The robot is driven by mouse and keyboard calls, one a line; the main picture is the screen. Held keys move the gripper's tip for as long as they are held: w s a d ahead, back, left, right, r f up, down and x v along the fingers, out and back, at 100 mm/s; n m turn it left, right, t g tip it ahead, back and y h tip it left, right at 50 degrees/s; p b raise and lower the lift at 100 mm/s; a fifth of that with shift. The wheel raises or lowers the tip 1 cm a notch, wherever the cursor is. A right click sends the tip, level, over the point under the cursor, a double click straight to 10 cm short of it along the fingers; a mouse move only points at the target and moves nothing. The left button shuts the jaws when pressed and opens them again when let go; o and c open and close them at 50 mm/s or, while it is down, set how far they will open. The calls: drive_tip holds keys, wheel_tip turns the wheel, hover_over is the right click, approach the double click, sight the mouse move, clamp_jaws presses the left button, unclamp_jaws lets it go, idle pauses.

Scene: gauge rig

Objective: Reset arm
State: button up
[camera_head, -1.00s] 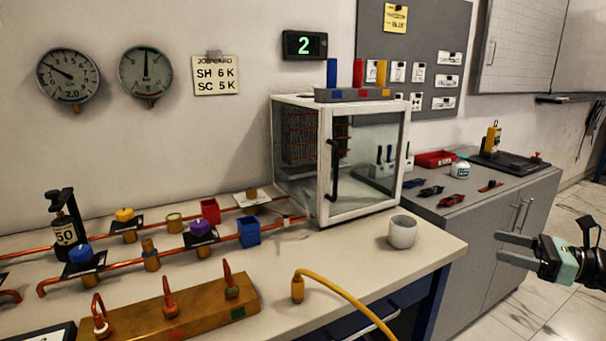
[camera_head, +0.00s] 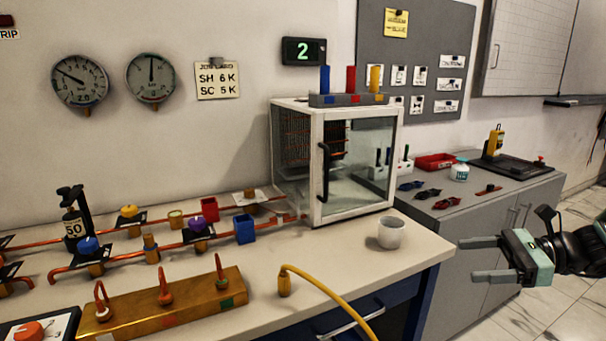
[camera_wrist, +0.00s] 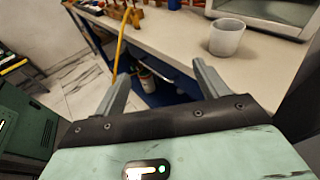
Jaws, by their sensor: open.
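My gripper (camera_head: 482,259) is at the right of the head view, in front of the grey cabinet. Its two grey fingers are apart with nothing between them, and they point left. In the wrist view my gripper (camera_wrist: 158,88) is also open and empty. The bench edge and floor lie beyond its fingertips, with a grey-white cup (camera_wrist: 227,37) up and to the right on the bench. The same cup stands upright near the bench's right end in the head view (camera_head: 391,233), left of my gripper and apart from it.
The white-framed glass cabinet (camera_head: 361,215) stands on the bench (camera_head: 345,265). A yellow hose (camera_head: 330,298) hangs over the bench's front edge. The grey side cabinet (camera_head: 470,215) holds a red tray (camera_head: 435,161), a white jar (camera_head: 459,172) and several small clips. Floor space is clear at the right.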

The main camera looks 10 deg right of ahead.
drive_tip(key=s+a+r+n+g+h+p, duration=0.2)
drive_tip(key=s+a+n+g+h, duration=0.15)
drive_tip(key=a+n, duration=0.35)
drive_tip(key=s+a+r+n+g+h+p, duration=0.2)
drive_tip(key=s+a+n+g, duration=0.25)
drive_tip(key=a, duration=0.45)
drive_tip(key=s+a+r+n+t+h+p, duration=0.1)
drive_tip(key=s+a+r+n+h+p, duration=0.1)
drive_tip(key=s+n, duration=0.5)
drive_tip(key=s+a+r+n+t+h+p, duration=0.2)
drive_tip(key=s+a+r+n+h, duration=0.2)
drive_tip(key=n, duration=0.6)
drive_tip(key=shift+s+a+h+p, duration=0.4)
drive_tip(key=shift+s+a+h, duration=0.95)
drive_tip(key=shift+s, duration=0.25)
